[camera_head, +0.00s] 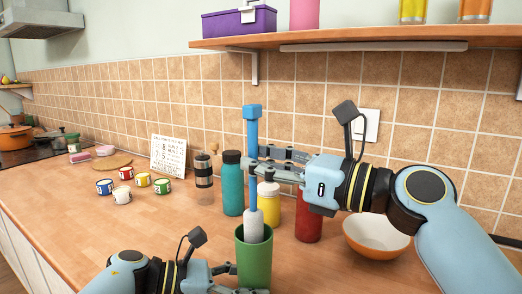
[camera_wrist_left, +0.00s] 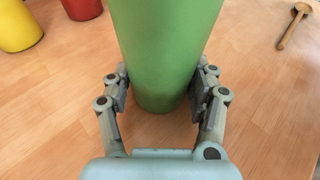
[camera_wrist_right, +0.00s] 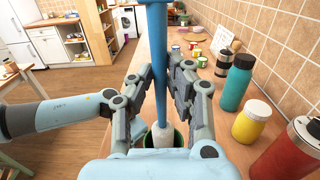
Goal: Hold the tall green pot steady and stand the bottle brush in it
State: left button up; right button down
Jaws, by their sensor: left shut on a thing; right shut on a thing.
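The tall green pot (camera_head: 254,262) stands on the wooden counter in the lower middle of the head view. My left gripper (camera_head: 232,278) is shut on the pot from both sides; the left wrist view shows its fingers (camera_wrist_left: 160,88) against the green wall (camera_wrist_left: 166,45). The blue bottle brush (camera_head: 252,130) is upright. My right gripper (camera_head: 254,167) is shut on its handle, also seen in the right wrist view (camera_wrist_right: 157,60). The white brush head (camera_head: 253,226) is at the pot's mouth, its lower end hidden behind the pot's near wall in the head view.
Behind the pot stand a teal bottle (camera_head: 232,183), a yellow jar (camera_head: 269,206) and a red bottle (camera_head: 308,216). An orange bowl (camera_head: 376,236) is to the right. A wooden spoon (camera_wrist_left: 293,24) lies on the counter.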

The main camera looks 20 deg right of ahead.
jog(key=shift+f, duration=2.2)
jog(key=c, duration=1.2)
grip_release()
jog(key=v, duration=1.2)
pick_arm(q)
jog(key=o, duration=1)
jog(key=shift+o, duration=0.2)
